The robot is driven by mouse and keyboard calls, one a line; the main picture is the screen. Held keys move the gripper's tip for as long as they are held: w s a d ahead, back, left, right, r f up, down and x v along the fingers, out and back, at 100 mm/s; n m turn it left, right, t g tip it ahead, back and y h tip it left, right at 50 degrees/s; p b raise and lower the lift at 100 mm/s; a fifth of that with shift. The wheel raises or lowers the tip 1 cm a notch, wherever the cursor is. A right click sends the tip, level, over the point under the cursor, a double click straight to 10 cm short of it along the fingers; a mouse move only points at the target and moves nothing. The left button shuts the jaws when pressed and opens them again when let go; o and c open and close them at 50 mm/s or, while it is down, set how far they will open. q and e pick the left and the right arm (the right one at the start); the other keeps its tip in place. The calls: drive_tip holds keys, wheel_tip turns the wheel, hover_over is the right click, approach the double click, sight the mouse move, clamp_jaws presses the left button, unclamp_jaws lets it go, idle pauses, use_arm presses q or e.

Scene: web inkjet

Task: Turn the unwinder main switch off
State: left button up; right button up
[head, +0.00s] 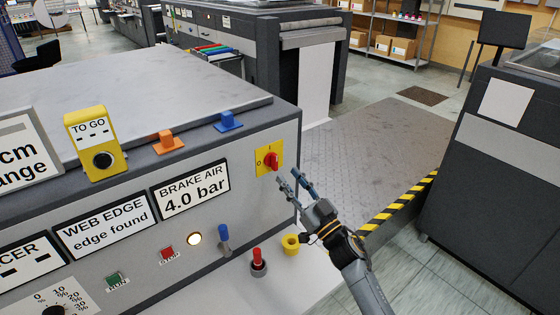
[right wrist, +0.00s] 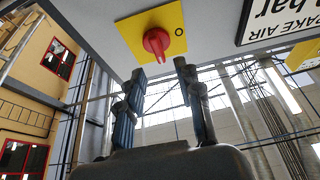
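The main switch (head: 270,160) is a red rotary knob on a yellow plate, at the right end of the grey machine's front panel. Its handle stands roughly upright, and an "O" mark is on the plate to its left. In the right wrist view the red knob (right wrist: 156,42) appears upside down at the top, just beyond the fingertips. My right gripper (head: 293,181) is just below and right of the switch. Its two fingers (right wrist: 160,68) are apart with nothing between them, and the knob lies roughly in line with the gap. My left gripper is not in view.
Below the panel are a blue lever (head: 224,238), a red-topped plug (head: 258,260) and a yellow ring (head: 291,243). A yellow "TO GO" box (head: 93,143) and orange and blue blocks stand on the machine's top edge. A yellow-black striped edge (head: 400,203) runs along the platform at right.

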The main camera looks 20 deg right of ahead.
sight(277, 161)
drive_tip(key=x, duration=0.5)
drive_tip(key=shift+w+r+p, duration=0.1)
drive_tip(key=shift+w+p, duration=0.1)
drive_tip(key=shift+p, duration=0.2)
clamp_jaws()
